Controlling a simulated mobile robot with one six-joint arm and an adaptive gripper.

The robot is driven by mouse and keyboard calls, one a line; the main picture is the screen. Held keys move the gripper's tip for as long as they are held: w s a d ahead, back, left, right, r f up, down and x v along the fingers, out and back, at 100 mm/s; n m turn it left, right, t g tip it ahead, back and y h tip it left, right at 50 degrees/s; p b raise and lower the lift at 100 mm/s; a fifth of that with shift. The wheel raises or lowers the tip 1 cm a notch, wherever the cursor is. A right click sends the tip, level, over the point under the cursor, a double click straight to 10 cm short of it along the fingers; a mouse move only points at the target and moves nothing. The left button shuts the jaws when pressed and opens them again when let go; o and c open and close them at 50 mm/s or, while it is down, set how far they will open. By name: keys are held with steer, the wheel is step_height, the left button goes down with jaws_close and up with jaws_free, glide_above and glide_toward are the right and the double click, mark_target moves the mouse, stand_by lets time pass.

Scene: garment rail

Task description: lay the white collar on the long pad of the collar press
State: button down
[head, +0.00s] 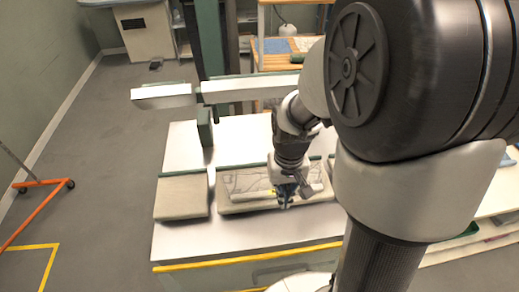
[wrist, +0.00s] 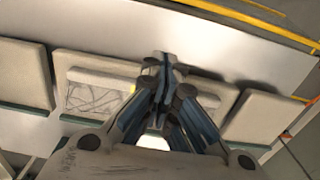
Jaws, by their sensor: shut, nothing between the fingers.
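The long pad (head: 232,208) of the collar press is a cream cushion in the middle of the white table, also seen in the wrist view (wrist: 75,57). A pale strip that looks like the white collar (head: 245,195) lies lengthwise on it, with grey patterned material beside it. In the wrist view the collar (wrist: 95,77) runs behind my fingers, which hide its middle. A small yellow mark shows near them. My gripper (head: 284,203) is over the long pad, pointing down, fingers together and empty; it also shows in the wrist view (wrist: 160,62). I cannot tell whether the fingertips touch the collar.
A shorter square pad (head: 181,197) sits left of the long pad. A white-topped beam (head: 220,90) spans behind the table (head: 215,233). Another rack (head: 290,55) stands further back. An orange wheeled stand (head: 40,195) is at the far left. The floor (head: 105,165) between is clear.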

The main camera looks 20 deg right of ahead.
mark_target(277, 202)
step_height(277, 202, down, 9)
steer(key=b, duration=0.3)
steer(key=shift+a, duration=0.1)
steer(key=w, duration=0.1)
steer(key=w+d, duration=0.1)
steer(key=w, duration=0.1)
steer(key=shift+f+b, duration=0.1)
steer(key=shift+b, duration=0.3)
steer(key=shift+w+d, duration=0.1)
steer(key=shift+w, duration=0.3)
steer(key=shift+w+d+p, duration=0.25)
steer(key=shift+w+p, duration=0.05)
steer(key=shift+w, duration=0.6)
steer(key=shift+s, duration=0.1)
